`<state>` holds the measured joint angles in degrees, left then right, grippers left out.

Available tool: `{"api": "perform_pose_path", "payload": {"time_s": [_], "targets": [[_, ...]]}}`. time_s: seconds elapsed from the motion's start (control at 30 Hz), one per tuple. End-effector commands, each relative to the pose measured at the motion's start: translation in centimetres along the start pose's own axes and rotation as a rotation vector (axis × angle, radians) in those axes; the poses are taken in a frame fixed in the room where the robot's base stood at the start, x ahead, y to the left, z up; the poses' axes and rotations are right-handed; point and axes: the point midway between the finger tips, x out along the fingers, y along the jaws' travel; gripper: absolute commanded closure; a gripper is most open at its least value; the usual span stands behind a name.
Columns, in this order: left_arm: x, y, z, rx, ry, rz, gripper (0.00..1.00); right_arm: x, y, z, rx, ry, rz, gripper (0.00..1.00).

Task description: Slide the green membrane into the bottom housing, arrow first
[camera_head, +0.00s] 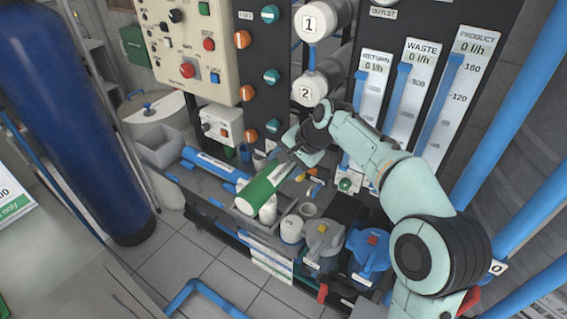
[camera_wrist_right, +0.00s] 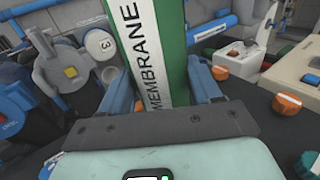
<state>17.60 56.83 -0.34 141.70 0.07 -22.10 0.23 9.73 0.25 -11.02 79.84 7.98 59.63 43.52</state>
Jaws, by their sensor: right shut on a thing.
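The green membrane (camera_head: 264,188) is a long green cylinder with a white lettered stripe and a pale near end. It slants down to the left from my right gripper (camera_head: 297,153). In the right wrist view the membrane (camera_wrist_right: 174,50) runs away between the two blue fingers (camera_wrist_right: 172,100), which are shut on it. No arrow can be made out. Two white housing ends show above the gripper, marked 1 (camera_head: 309,23) and 2 (camera_head: 309,92). The area below housing 2 is partly hidden by my arm. My left gripper is not in view.
A white round part marked 3 (camera_wrist_right: 103,44) shows left of the membrane. A blue-and-white tube (camera_head: 208,163) lies on the bench. Grey (camera_head: 322,240) and blue (camera_head: 369,252) pump-like units stand below my arm. Orange and teal knobs (camera_head: 271,76) line the dark panel.

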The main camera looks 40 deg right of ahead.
Motion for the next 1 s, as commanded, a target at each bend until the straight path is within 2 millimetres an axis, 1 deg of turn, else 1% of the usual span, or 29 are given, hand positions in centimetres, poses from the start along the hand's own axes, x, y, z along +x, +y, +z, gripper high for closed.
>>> {"api": "perform_pose_path", "payload": {"time_s": [1.0], "targets": [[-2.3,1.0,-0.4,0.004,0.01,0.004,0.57,-0.2,-0.1,-3.6,0.001,0.002,-0.002,0.74]]}}
